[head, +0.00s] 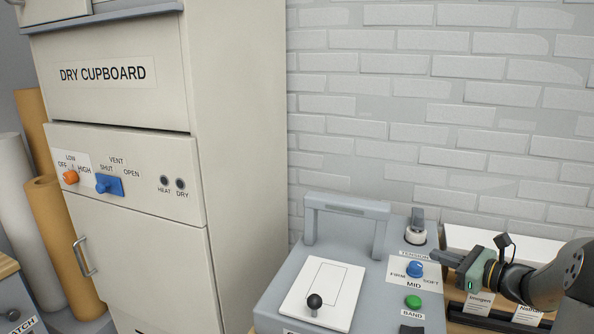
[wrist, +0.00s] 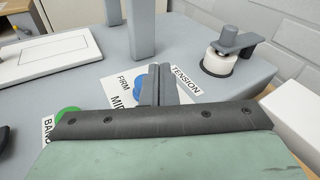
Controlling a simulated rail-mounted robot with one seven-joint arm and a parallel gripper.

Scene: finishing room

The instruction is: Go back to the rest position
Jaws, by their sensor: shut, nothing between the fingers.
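My gripper (head: 436,257) is at the right of the head view, at the end of my arm, which comes in from the right edge. Its fingers are together and empty. They point left, close to the blue tension knob (head: 415,269) on the grey banding machine (head: 272,303). In the wrist view the shut fingers (wrist: 159,84) partly cover the blue knob (wrist: 140,90). I cannot tell whether they touch it. The knob's panel reads FIRM, SOFT and MID.
A green button (head: 413,301), a black ball lever (head: 314,301), a grey upright frame (head: 347,207) and a capped spool (head: 415,234) stand on the machine. A cream dry cupboard (head: 240,130) fills the left. Labelled trays (head: 480,303) lie below my gripper. A brick wall is behind.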

